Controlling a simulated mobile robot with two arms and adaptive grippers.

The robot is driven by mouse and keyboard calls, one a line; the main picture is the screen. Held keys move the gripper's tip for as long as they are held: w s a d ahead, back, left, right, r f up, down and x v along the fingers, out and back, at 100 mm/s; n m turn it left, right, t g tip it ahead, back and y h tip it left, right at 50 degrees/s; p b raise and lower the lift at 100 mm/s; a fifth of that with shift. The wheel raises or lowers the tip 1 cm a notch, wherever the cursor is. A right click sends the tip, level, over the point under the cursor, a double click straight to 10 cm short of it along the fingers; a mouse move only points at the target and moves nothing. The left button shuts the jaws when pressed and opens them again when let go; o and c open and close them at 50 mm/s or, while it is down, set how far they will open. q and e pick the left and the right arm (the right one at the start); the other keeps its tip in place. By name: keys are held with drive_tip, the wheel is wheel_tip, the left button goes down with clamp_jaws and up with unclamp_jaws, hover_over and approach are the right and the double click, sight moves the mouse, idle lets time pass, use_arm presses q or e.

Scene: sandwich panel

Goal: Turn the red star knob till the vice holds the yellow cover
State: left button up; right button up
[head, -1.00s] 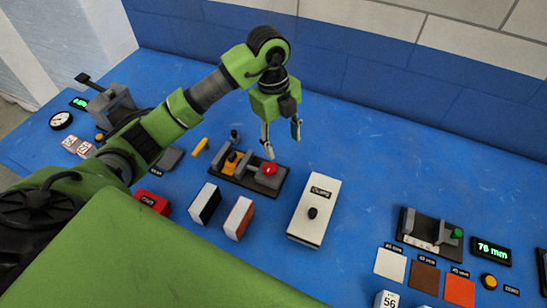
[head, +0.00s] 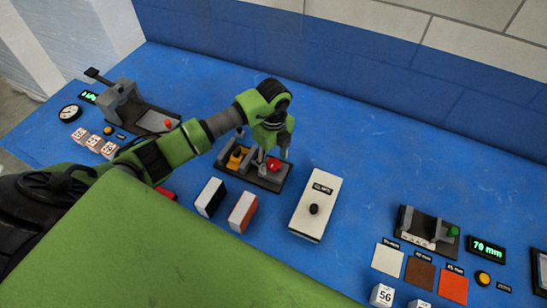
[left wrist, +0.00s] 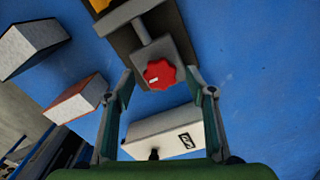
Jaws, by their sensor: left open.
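The red star knob (head: 273,164) sits at the right end of a small grey vice on a dark base (head: 270,182). My left gripper (head: 274,152) is open and low over the knob. In the left wrist view the knob (left wrist: 160,74) shows between the two open fingers (left wrist: 160,82), with a white mark on its face. I cannot tell whether the fingers touch it. A yellow edge (left wrist: 98,5) shows at the top there. My right gripper is not in view.
A white box with a black knob (head: 316,206) stands right of the vice. A black-and-white block (head: 210,197) and an orange-and-white block (head: 243,212) stand in front. Another vice (head: 430,232) and a display (head: 487,250) are at the right. Blue bench behind is clear.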

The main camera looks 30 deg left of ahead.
use_arm(q)
drive_tip(key=shift+f, duration=0.4)
drive_tip(key=c, duration=1.1)
